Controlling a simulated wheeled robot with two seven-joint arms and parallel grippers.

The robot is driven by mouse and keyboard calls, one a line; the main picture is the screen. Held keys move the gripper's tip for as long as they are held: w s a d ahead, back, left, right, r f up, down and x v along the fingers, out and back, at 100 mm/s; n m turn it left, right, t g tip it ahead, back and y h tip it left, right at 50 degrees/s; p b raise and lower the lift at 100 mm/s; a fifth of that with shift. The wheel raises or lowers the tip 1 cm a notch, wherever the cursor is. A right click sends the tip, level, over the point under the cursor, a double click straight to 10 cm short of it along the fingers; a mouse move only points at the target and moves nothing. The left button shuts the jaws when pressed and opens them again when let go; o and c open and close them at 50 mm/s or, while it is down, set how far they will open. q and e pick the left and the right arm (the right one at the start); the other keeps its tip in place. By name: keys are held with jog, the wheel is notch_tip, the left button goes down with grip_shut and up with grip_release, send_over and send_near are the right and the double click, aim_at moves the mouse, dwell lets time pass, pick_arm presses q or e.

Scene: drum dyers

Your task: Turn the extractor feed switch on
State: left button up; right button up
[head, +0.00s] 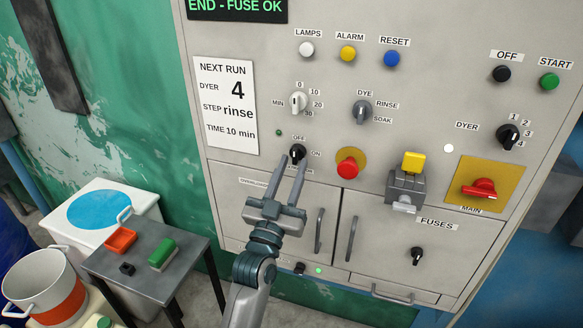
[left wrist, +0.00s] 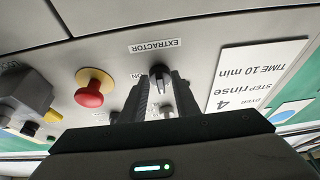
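The extractor feed switch is a black rotary knob (head: 297,152) on the grey panel, with OFF above it and ON to its right. In the left wrist view the knob (left wrist: 160,77) shows upside down below the EXTRACTOR label, and its white mark appears to point to the OFF side. My left gripper (head: 292,168) is open just below the knob in the head view, partly hiding its label. In the left wrist view its fingertips (left wrist: 160,82) lie on either side of the knob. I cannot tell if they touch it. My right gripper is out of view.
A red emergency button (head: 347,165) is close to the right of the knob. A selector (head: 298,102) and the DYE knob (head: 362,111) are above. A yellow-topped grey fixture (head: 407,185) sticks out farther right. A small table (head: 150,285) stands lower left.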

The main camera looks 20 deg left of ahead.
pick_arm(q)
grip_shut()
